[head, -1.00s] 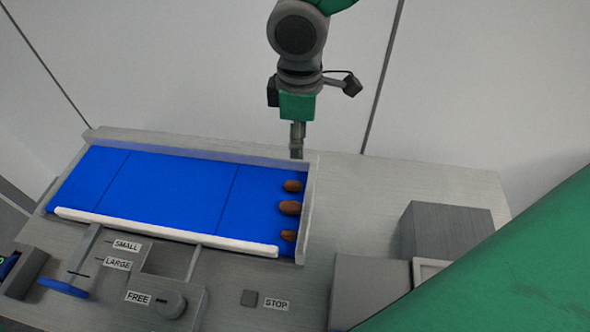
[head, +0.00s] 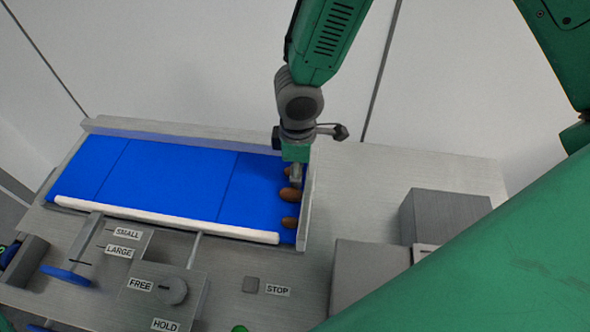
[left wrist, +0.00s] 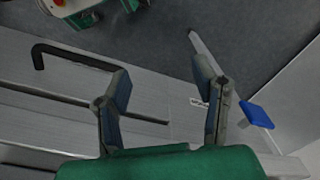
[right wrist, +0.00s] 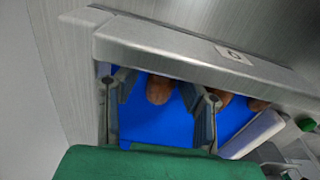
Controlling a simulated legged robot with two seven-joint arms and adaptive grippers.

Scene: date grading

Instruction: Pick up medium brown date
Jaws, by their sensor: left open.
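Three brown dates lie in a row at the right end of the blue belt. The far date (head: 286,171) is partly hidden by my right gripper (head: 296,181); the middle date (head: 289,194) looks largest, and the near date (head: 289,222) looks smallest. In the right wrist view my right gripper (right wrist: 158,104) is open, with the far date (right wrist: 160,88) showing between its fingers, and no grip is visible. The other two dates (right wrist: 222,98) (right wrist: 257,104) lie right of the fingers. My left gripper (left wrist: 162,82) is open and empty in the left wrist view, away from the dates.
A raised metal wall (head: 306,205) closes the belt's right end, and a white rail (head: 165,218) runs along its near side. Grey boxes (head: 440,220) stand at the right. Knob and STOP button (head: 251,284) sit in front. The belt's left part (head: 160,180) is bare.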

